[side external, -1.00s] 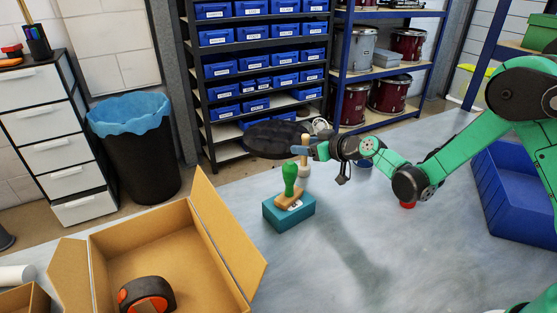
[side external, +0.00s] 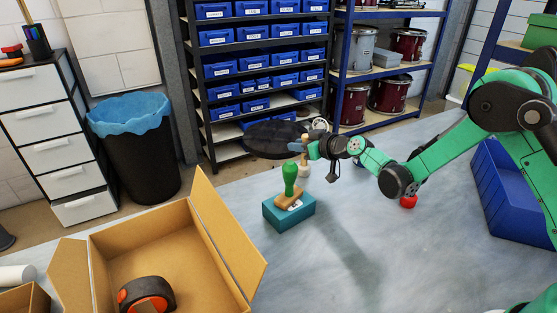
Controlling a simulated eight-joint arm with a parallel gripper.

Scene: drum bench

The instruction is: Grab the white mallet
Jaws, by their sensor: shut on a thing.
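My gripper (side external: 303,147) is at the middle of the bench, behind the green-handled stamp. It is shut on an upright, pale wooden-looking piece that I take to be the white mallet (side external: 304,171). Its top shows just above the fingers, and its pale lower end shows below them, near the bench top. The fingers cover its middle. I cannot tell whether its lower end touches the bench.
The green-handled stamp (side external: 290,180) stands on a teal box (side external: 289,213) just in front of the gripper. An open cardboard box (side external: 225,240) holds a black-and-orange round thing. A red object (side external: 408,202) lies under my arm. A blue bin (side external: 505,195) stands right.

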